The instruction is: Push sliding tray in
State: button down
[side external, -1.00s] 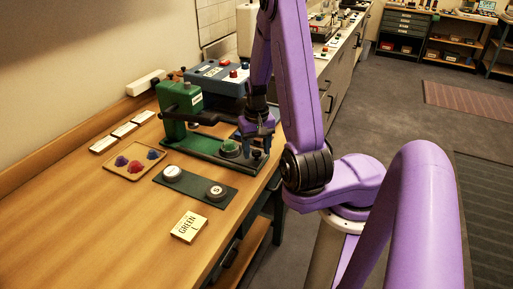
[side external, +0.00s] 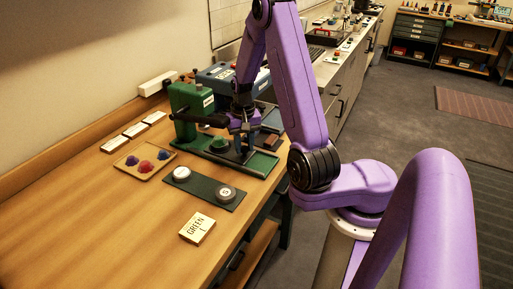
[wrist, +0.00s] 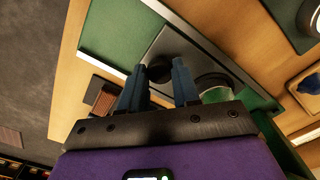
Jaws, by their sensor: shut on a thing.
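The green press (side external: 188,115) stands on the table with its dark arm reaching right. Its long green base (side external: 262,165) runs toward the table edge. The grey sliding tray (wrist: 178,42) lies on this base between pale rails and carries a round green piece (wrist: 214,88). That piece (side external: 219,143) shows beside my gripper, close to the press head. My gripper (wrist: 160,82) points down at the tray with its two blue fingers on either side of the dark round tray knob (wrist: 159,70), shut on it. In the side view my gripper (side external: 243,130) hides part of the tray.
A dark green mat with two round stamps (side external: 203,188) lies in front of the base. A wooden tray of coloured lumps (side external: 146,161), white label blocks (side external: 135,130) and a "GREEN L" card (side external: 197,228) lie nearby. A blue box (side external: 225,80) stands behind.

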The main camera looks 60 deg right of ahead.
jog(key=shift+w, duration=0.85)
jog(key=c, duration=0.8)
grip_release()
notch_tip(320, 180, up, 18)
jog(key=shift+f, duration=0.25)
jog(key=shift+s, duration=0.1)
